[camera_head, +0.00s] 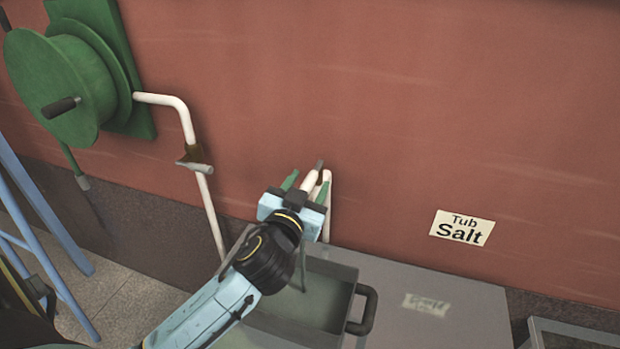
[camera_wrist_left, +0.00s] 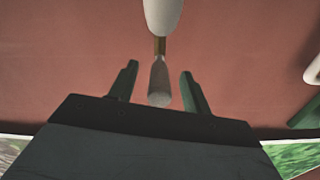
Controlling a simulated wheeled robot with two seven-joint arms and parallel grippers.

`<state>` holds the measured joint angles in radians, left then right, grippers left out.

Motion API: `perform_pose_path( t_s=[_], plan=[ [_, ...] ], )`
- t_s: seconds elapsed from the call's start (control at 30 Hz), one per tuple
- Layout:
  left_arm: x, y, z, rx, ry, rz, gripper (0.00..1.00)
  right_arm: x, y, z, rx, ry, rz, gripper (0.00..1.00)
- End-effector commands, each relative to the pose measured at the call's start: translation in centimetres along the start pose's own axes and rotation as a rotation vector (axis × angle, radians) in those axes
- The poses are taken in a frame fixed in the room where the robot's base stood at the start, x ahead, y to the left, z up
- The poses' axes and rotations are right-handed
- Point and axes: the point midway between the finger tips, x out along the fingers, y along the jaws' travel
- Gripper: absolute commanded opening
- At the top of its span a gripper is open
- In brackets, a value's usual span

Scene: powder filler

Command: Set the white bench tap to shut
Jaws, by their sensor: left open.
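The white bench tap (camera_head: 328,205) rises as a bent pipe against the red wall behind the grey bench. My left gripper (camera_head: 305,187) is in front of its upper part, with the green fingers apart. In the left wrist view, the tap's white end (camera_wrist_left: 163,14) comes down from the top to a brass neck and a grey rounded rod (camera_wrist_left: 159,80). The rod appears between the open fingers of my left gripper (camera_wrist_left: 160,85), with a gap on both sides. My gripper and wrist hide part of the tap in the head view. My right gripper is not in view.
A grey open basin or tub (camera_head: 335,268) with a black handle (camera_head: 363,310) is below the gripper. A green hose reel (camera_head: 65,90) and a white wall pipe (camera_head: 205,195) with its own valve (camera_head: 194,160) stand left. A "Tub Salt" sign (camera_head: 462,228) is on the wall.

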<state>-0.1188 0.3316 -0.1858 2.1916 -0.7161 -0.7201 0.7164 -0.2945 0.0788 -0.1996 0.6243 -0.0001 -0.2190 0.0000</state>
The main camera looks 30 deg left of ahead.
Motion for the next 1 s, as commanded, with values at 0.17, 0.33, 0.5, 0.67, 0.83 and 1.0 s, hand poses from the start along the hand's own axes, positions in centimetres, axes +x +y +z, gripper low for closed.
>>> perform_pose_path(
  t_s=[0.17, 0.33, 0.5, 0.67, 0.83, 1.0],
  plan=[
    [1.5, 0.0, 0.0, 0.0, 0.0, 0.001, 0.49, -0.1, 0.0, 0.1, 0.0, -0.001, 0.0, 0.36],
    [1.7, 0.0, 0.0, -0.001, -0.001, 0.001, 0.49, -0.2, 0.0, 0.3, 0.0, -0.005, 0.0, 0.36],
    [1.7, 0.0, 0.0, -0.001, 0.0, 0.001, 0.46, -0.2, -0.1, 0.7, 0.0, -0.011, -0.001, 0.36],
    [1.7, 0.0, 0.0, -0.001, 0.0, 0.001, 0.25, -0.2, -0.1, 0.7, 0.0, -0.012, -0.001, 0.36],
    [1.7, 0.0, 0.0, -0.001, 0.0, 0.001, 0.03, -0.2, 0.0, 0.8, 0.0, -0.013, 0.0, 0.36],
    [1.7, 0.0, 0.0, -0.001, 0.0, 0.001, 0.0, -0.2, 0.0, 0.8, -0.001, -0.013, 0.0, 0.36]
  ],
)
